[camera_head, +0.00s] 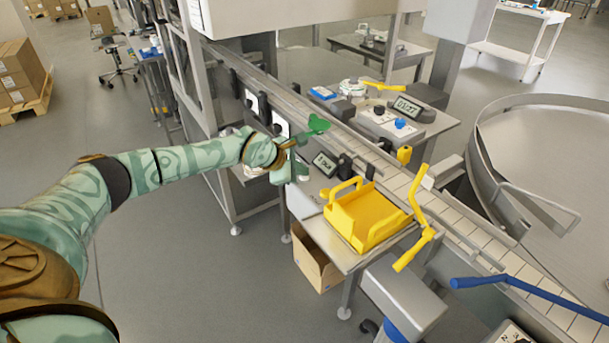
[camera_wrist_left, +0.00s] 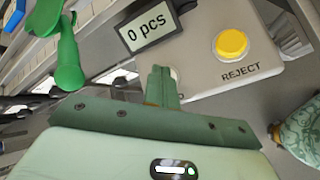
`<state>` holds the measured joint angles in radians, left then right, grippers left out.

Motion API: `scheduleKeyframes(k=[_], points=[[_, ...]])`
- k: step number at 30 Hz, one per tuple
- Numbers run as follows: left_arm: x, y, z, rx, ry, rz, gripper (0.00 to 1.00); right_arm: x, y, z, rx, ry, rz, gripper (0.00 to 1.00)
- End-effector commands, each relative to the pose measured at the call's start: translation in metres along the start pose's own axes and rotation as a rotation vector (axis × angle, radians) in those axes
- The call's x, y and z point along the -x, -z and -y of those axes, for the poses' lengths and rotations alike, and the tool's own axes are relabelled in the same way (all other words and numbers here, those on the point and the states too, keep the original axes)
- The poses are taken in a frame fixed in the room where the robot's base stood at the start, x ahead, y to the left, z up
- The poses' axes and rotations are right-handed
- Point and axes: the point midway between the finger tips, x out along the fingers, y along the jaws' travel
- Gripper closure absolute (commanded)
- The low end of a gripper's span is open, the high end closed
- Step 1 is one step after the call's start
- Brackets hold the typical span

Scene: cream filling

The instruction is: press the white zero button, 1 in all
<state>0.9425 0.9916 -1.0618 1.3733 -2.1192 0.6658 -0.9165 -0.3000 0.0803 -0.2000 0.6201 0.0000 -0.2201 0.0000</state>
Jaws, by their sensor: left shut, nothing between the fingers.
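My left gripper (camera_head: 297,168) reaches in from the left to the control panel beside the conveyor. In the left wrist view its green fingers (camera_wrist_left: 160,72) are shut and empty, with their tips at the panel just below the display (camera_wrist_left: 150,25), which reads "0 pcs". A pale round edge, apparently the white zero button (camera_wrist_left: 175,73), shows just right of the fingertips and is mostly hidden behind them. I cannot tell whether the fingers touch it. The display (camera_head: 325,163) also shows in the head view. My right gripper is not in view.
A yellow button (camera_wrist_left: 231,43) marked REJECT sits right of the fingers on the grey panel. A green handle (camera_wrist_left: 68,62) stands left of the display. In the head view a yellow bin (camera_head: 365,215) stands close by, and the conveyor (camera_head: 400,182) runs behind it.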

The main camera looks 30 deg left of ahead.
Motion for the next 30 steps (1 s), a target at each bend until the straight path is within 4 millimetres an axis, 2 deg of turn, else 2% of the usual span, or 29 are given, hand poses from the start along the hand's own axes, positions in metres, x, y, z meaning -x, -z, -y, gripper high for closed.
scheduleKeyframes(k=[10, 23, 30], points=[[0.013, -0.009, -0.009, 0.001, 0.0, 0.0, 1.0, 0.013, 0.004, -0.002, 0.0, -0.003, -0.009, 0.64], [0.015, -0.01, -0.011, 0.0, 0.0, 0.0, 1.0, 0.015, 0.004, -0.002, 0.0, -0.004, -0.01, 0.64], [0.03, -0.022, -0.022, 0.0, -0.003, 0.001, 1.0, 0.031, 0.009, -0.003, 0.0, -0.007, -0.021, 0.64]])
